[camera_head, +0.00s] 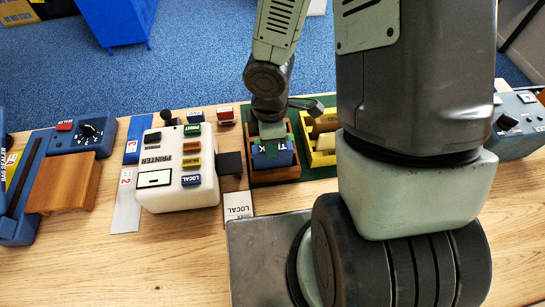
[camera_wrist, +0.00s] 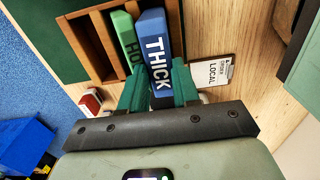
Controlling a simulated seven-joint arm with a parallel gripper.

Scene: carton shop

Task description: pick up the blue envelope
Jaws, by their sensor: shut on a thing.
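The blue envelope (camera_wrist: 156,55), marked THICK, is between the two green fingertips of my gripper (camera_wrist: 158,88) in the wrist view. The fingers are shut on it. A green envelope (camera_wrist: 126,36) with partly hidden letters stands close beside it on the left. In the head view the blue envelope (camera_head: 272,155) shows at the brown wooden rack (camera_head: 276,174), just below my gripper (camera_head: 270,132). I cannot tell whether its lower edge is still inside the rack.
A yellow rack (camera_head: 322,157) stands right beside the brown one. The white printer (camera_head: 180,180) with coloured buttons is to the left. A LOCAL order card (camera_head: 238,206) lies on the table. A blue bag sealer (camera_head: 92,135) is at the far left. Bare table lies in front of the printer.

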